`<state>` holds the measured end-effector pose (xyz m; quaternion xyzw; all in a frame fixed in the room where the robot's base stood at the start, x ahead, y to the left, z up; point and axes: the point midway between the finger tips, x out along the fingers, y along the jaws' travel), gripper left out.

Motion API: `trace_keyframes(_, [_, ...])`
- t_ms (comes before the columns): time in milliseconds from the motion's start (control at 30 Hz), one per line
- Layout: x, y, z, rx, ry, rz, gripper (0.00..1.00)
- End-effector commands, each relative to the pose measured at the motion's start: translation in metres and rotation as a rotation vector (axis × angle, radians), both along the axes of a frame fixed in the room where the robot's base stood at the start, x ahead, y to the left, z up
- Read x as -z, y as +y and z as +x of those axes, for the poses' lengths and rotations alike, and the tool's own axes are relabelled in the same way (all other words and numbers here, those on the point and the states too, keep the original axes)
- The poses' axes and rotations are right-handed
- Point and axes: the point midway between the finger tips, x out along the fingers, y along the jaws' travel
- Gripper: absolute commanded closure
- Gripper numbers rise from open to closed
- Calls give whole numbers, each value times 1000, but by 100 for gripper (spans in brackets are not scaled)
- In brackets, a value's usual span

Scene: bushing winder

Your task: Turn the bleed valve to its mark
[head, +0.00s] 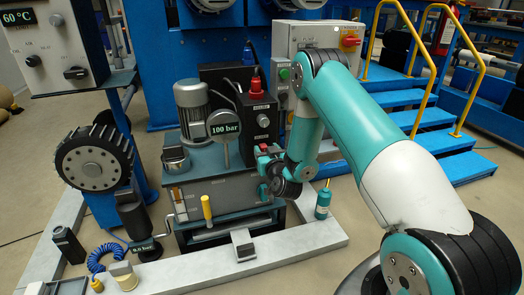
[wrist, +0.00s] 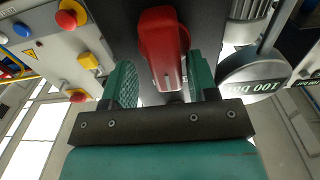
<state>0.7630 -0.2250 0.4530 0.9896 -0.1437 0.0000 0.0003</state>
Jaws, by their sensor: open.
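A red lever handle (wrist: 162,45), which looks like the bleed valve, stands out from a dark panel in the wrist view. My gripper (wrist: 162,85) is open, with one green finger on each side of the lever's lower part. I cannot tell whether either finger touches it. No mark for the valve can be made out. In the head view my gripper (head: 268,162) is at the front of the black valve block (head: 262,122), and only a little red (head: 263,148) shows there, so the lever is mostly hidden.
A grey control cabinet (head: 312,38) with buttons is behind my arm. A green bottle (head: 323,203) stands below right.

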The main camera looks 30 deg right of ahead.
Motion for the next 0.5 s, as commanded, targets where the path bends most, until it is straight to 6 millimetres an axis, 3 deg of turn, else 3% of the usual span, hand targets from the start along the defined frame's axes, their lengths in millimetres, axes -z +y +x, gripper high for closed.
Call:
trace_keyframes(200, [0,9,2,-12,1,0,47])
trace_keyframes(400, [0,10,3,-13,1,1,93])
trace_keyframes(500, [0,10,3,-13,1,1,96])
